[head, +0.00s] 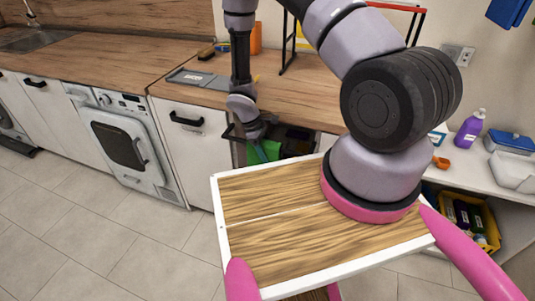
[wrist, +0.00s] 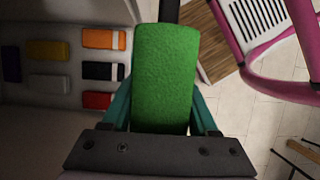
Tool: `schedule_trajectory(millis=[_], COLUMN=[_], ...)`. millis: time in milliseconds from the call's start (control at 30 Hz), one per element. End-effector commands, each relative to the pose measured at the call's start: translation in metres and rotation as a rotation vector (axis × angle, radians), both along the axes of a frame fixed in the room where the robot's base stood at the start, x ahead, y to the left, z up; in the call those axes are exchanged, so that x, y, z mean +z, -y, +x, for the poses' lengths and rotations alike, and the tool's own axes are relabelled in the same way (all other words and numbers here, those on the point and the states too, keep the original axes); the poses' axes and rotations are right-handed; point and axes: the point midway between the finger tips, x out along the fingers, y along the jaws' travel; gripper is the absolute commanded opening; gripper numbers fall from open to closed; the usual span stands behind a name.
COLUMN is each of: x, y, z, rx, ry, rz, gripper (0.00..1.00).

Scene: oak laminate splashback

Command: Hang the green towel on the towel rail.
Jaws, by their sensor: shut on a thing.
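The green towel (wrist: 165,75) is a thick, folded strip that fills the space between the teal fingers of my gripper (wrist: 161,100) in the wrist view. My gripper is shut on it. In the head view my gripper (head: 260,150) reaches down in front of the opening under the counter, with the green towel (head: 272,151) showing at its fingers. A dark bar (wrist: 169,11) shows beyond the towel's far end in the wrist view. It may be the towel rail; I cannot tell whether the towel touches it.
The wooden counter (head: 110,55) lies above a washing machine (head: 122,143) and a white cabinet door (head: 192,140). Several coloured boxes lie on a pale surface at left in the wrist view. A yellow crate (head: 487,238) stands at right. The tiled floor (head: 70,225) at left is clear.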

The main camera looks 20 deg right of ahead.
Motion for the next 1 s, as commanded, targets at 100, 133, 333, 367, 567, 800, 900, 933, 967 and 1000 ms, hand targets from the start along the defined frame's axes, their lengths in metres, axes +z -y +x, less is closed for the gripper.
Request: schedule_trajectory(millis=[100,133,333,367,567,800,900,933,967,1000], x=[0.0,0.0,0.0,0.0,0.002,0.036,0.055,0.061,0.066,0.073], y=[0.0,0.0,0.0,0.0,-0.001,-0.012,-0.019,-0.02,-0.022,-0.024], z=[0.0,0.0,0.0,0.0,0.001,0.01,0.014,0.016,0.017,0.018], rx=[0.0,0.0,0.0,0.0,0.0,0.0,0.001,-0.001,0.0,-0.001], ry=[0.0,0.0,0.0,0.0,0.0,0.004,0.004,0.004,0.004,0.003], rz=[0.0,0.0,0.0,0.0,0.0,0.001,0.002,0.002,0.002,0.001], gripper=[0.0,0.67,0.95,0.95,0.95,0.95,0.95,0.95,0.95,0.95])
